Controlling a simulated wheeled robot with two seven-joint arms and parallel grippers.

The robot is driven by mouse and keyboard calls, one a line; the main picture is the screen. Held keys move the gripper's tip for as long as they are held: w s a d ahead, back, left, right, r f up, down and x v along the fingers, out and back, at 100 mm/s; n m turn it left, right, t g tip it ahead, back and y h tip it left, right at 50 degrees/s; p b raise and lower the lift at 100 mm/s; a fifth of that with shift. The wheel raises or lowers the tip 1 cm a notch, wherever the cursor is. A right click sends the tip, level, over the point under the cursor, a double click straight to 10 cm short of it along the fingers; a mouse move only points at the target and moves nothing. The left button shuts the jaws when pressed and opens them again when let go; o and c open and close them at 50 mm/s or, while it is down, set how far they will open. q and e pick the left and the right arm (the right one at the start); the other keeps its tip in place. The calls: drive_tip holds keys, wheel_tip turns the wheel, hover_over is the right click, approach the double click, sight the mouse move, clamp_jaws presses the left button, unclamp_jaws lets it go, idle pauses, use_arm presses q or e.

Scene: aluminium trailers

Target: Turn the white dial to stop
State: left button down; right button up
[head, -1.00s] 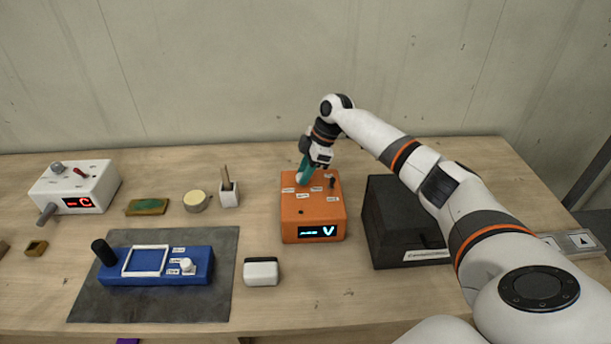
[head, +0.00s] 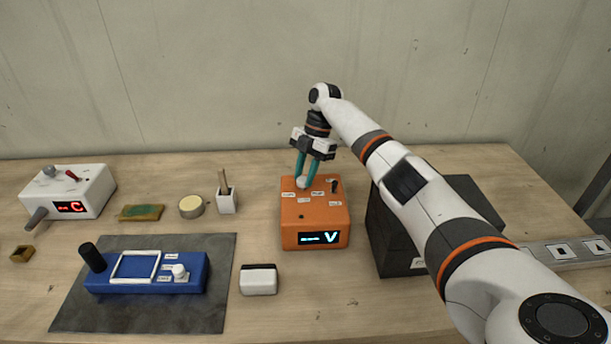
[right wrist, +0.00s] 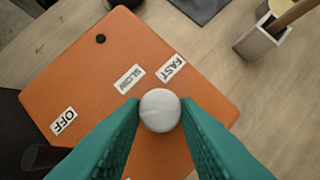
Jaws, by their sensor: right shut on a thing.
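A round white dial (head: 301,182) sits on top of the orange box (head: 316,216). It shows large in the right wrist view (right wrist: 160,110), between the teal fingers. My right gripper (head: 307,176) points down over the box and is shut on this dial. Labels around the dial in the right wrist view read FAST (right wrist: 170,68), SLOW (right wrist: 129,79) and OFF (right wrist: 64,121); I read no STOP label there. A second small white dial (head: 180,272) is on the blue box (head: 148,280), beside labels too small to read. My left gripper is out of view.
A dark box (head: 392,239) stands close right of the orange box, under my right arm. A black knob (head: 334,186) rises from the orange box. A white holder (head: 227,201) and a white-and-black block (head: 258,280) stand to its left.

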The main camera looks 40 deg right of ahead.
idle(0.5)
drive_tip(key=o, duration=1)
drive_tip(key=shift+c, duration=0.2)
drive_tip(key=v, duration=1.2)
drive_tip(key=shift+b, duration=0.3)
